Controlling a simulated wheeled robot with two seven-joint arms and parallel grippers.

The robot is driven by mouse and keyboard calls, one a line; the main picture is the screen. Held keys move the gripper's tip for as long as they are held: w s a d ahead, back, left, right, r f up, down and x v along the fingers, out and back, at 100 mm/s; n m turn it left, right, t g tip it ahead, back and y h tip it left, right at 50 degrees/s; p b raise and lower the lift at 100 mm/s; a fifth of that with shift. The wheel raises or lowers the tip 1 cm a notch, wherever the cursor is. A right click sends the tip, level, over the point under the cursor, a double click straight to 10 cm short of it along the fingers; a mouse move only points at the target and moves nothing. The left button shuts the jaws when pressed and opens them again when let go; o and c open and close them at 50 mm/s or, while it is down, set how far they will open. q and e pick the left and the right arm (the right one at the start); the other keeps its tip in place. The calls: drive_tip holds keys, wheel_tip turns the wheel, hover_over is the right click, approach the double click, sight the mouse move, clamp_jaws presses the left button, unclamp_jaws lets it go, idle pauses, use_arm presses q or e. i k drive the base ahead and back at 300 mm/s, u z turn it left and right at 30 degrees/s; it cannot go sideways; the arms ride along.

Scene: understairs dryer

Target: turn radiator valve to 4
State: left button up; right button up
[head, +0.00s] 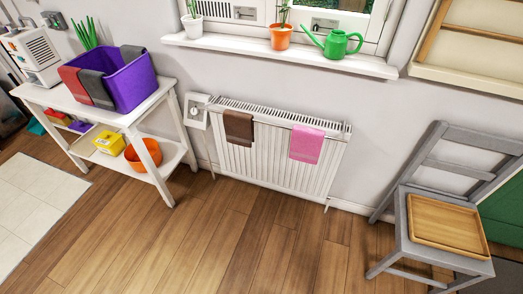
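A white radiator (265,160) stands against the wall below the window sill. At its upper left end is a pale box with a round dial (194,111), which looks like the radiator valve. The dial's numbers are too small to read. A brown cloth (239,128) hangs over the radiator's top left part, just right of the valve. A pink cloth (306,145) hangs over its right part. Neither of my grippers shows in the head view.
A white side table (125,118) with a purple bin (130,82) stands left of the valve. A grey chair (407,228) holding a wooden tray (447,223) is at right. The wooden floor (220,245) before the radiator is clear. A sill (280,56) with pots juts out above.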

sight(194, 110)
drive_tip(key=u, duration=0.45)
drive_tip(key=i, duration=1.25)
drive_tip(key=u, duration=0.15)
